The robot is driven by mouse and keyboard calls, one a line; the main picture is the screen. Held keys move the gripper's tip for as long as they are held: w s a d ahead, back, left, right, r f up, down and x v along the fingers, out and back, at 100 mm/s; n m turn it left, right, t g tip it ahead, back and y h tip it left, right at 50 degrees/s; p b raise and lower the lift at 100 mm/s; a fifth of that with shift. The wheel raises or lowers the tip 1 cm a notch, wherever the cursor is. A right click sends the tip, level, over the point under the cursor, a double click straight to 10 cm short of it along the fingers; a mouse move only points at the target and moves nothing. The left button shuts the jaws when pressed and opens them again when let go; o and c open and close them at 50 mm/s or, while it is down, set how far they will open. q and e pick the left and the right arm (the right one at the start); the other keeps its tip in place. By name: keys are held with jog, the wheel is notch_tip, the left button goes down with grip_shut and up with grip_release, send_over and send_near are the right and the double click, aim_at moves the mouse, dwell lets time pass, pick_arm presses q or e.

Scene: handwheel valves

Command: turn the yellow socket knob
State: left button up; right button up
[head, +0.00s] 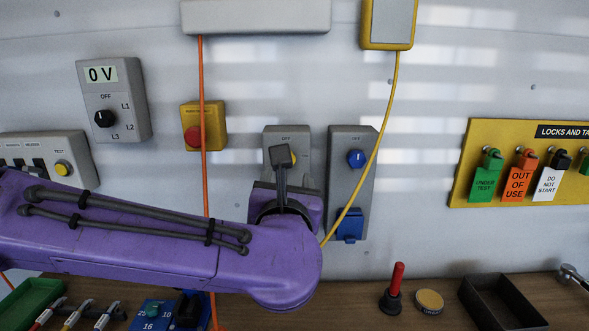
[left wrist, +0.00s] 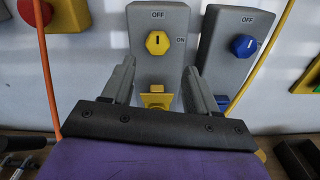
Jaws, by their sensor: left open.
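The yellow socket knob (left wrist: 158,43) is on the upper part of a grey socket box (left wrist: 143,18) on the wall. In the left wrist view its dark mark stands upright, in line with OFF above it; ON is to its right. A yellow socket cover (left wrist: 156,101) is below it. My left gripper (left wrist: 159,68) is open and empty, its two fingers pointing toward the box, one on each side below the knob. In the head view, my left gripper (head: 283,156) hides most of the knob, and only a yellow edge shows. My right gripper is in neither view.
A similar box with a blue knob (head: 356,158) is close on the right. A yellow cable (head: 385,125) hangs beside it and an orange cable (head: 204,100) hangs to the left. A red emergency button (head: 193,136) is left of that cable. A workbench (head: 360,290) with tools is below.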

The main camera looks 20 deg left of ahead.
pick_arm(q)
jog(key=x, duration=0.5)
jog(key=shift+w+a+r, duration=0.2)
jog(key=shift+w+r, duration=0.05)
jog(key=shift+w, duration=0.05)
jog(key=shift+w+a+r, duration=0.15)
jog(key=shift+w, duration=0.15)
jog(key=shift+w+a+f+b, duration=0.1)
jog(key=shift+w+f+b, duration=0.15)
jog(key=shift+w+b, duration=0.1)
jog(key=shift+s, duration=0.1)
jog(key=c, duration=0.8)
jog(key=shift+o, duration=0.2)
jog(key=shift+r, duration=0.1)
